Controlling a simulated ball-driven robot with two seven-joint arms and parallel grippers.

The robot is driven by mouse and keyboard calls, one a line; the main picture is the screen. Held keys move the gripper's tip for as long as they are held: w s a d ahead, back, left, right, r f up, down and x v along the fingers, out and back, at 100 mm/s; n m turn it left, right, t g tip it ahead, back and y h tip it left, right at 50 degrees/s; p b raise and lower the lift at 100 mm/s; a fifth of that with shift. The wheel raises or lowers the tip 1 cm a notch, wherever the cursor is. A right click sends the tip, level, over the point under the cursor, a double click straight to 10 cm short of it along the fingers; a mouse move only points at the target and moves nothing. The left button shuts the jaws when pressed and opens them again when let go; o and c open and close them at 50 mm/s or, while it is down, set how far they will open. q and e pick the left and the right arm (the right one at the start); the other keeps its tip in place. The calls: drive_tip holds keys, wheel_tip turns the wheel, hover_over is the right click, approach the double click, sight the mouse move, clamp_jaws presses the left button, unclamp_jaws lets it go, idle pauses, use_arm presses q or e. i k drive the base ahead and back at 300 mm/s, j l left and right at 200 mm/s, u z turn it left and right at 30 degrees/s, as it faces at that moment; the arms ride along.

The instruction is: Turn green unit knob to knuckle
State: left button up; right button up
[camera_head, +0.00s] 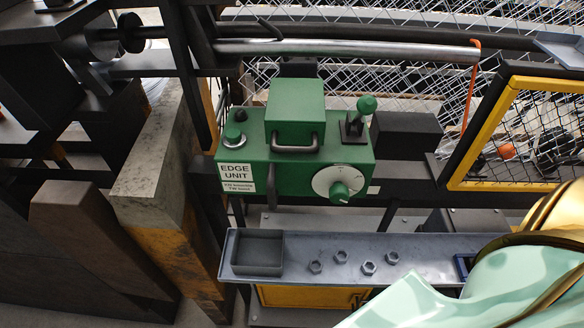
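The green unit (295,140) is a box labelled "EDGE UNIT", fixed to the machine in the middle of the view. On its lower right front is a white round dial (327,178) with a green knob (340,191) on it. The dial's markings are too small to read. The unit also has a green button (233,136) at the left, a black handle and a green-topped lever (366,105) at the right. A mint and gold part of my own body fills the lower right corner. Neither gripper shows, and nothing touches the knob.
Below the unit is a grey metal shelf (430,247) with an open square bin (258,252) and several hex nuts (341,256). A yellow-framed mesh guard (459,150) stands at the right. A concrete post (150,170) stands at the left. Wire mesh lies behind.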

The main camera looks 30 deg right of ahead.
sight(338, 193)
drive_tip(key=l+z, duration=0.1)
drive_tip(key=z, duration=0.3)
drive_tip(key=l+z, duration=0.1)
drive_tip(key=z, duration=0.25)
drive_tip(key=l+z, duration=0.1)
drive_tip(key=z, duration=0.3)
